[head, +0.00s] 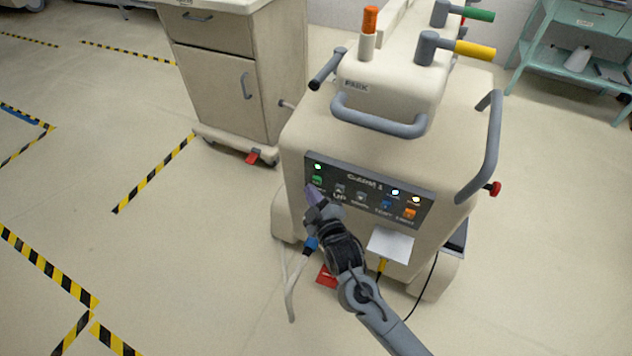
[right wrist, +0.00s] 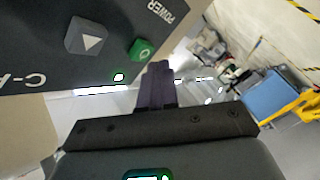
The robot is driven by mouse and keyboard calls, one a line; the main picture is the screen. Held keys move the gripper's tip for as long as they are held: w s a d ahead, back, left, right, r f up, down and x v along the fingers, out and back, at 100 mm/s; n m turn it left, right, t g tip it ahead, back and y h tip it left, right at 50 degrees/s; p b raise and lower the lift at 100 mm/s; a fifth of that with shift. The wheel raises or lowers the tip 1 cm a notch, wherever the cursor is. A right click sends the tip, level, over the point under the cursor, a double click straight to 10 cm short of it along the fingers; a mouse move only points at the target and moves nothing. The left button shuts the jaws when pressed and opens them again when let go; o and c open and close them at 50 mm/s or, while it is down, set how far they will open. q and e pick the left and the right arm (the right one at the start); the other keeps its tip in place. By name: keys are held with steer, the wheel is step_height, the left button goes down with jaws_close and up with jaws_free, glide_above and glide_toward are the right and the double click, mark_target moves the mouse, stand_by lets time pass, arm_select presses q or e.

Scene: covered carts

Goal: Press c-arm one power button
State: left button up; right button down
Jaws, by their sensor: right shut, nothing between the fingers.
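The C-arm unit (head: 300,130) is a beige cart with a dark control panel (head: 375,192) on its front. The green power button (head: 317,180) is at the panel's left end, with a lit green light (head: 318,166) above it. In the right wrist view the green power button (right wrist: 141,50) shows beside the word POWER, with a lit light (right wrist: 119,77) near it. My right gripper (head: 311,190) is shut and empty, its tips just below the power button in the head view. In the right wrist view the shut fingers (right wrist: 158,68) are beside the button; I cannot tell whether they touch. My left gripper is not in view.
Other panel buttons include grey arrows, a blue one (head: 386,203) and an orange one (head: 410,213). A beige cabinet cart (head: 215,85) stands to the left. A teal shelf (head: 570,65) is at the back right. Floor on the left is open, marked with striped tape.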

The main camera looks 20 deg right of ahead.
steer(key=shift+d, duration=0.1)
stand_by(0.3)
steer(key=shift+w+d+p, duration=0.25)
steer(key=shift+w+p, duration=0.05)
steer(key=shift+p, duration=0.15)
steer(key=shift+w+d, duration=0.1)
steer(key=shift+d, duration=0.1)
stand_by(0.5)
steer(key=shift+s+a+p, duration=0.4)
steer(key=shift+a+p, duration=0.1)
steer(key=shift+p, duration=0.35)
